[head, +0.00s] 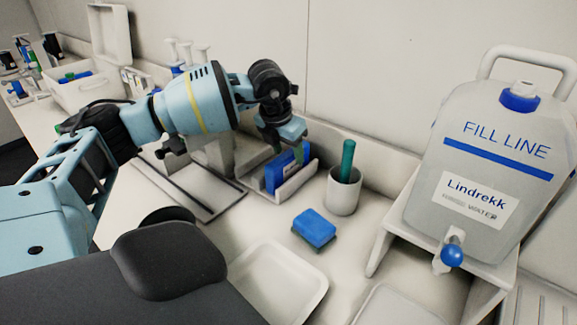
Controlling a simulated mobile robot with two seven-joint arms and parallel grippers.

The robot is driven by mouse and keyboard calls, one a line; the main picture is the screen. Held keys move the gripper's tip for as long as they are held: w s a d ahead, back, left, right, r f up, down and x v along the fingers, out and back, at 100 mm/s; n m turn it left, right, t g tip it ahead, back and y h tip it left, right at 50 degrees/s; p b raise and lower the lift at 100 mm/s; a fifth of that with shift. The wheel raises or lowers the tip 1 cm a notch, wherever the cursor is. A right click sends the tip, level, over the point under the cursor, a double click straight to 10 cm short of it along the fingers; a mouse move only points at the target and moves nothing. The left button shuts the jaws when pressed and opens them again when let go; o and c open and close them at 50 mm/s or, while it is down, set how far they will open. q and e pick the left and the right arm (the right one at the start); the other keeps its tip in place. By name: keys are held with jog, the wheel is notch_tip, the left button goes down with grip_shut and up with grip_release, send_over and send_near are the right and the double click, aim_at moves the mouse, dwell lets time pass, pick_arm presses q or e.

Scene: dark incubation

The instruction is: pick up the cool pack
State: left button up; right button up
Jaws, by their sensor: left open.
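A flat blue pack (274,178), which looks like the cool pack, stands upright in a white holder (297,186) near the back wall. My left gripper (286,150) points down at its top edge from above. The gripper is open, and its fingers are small and partly hidden by the wrist. I cannot tell whether they touch the pack or are around it. My right gripper does not show.
A blue sponge-like block (315,226) lies in front of a white cup (343,194) holding a green stick (348,160). A white tray (318,290) is at the front. A large water container (480,165) with a blue tap stands at the right. An open white box (88,92) is at the far left.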

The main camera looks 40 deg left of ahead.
pick_arm(q)
grip_shut()
jog(key=shift+r, duration=0.1)
dwell(0.4)
notch_tip(320, 180, up, 10)
dwell(0.5)
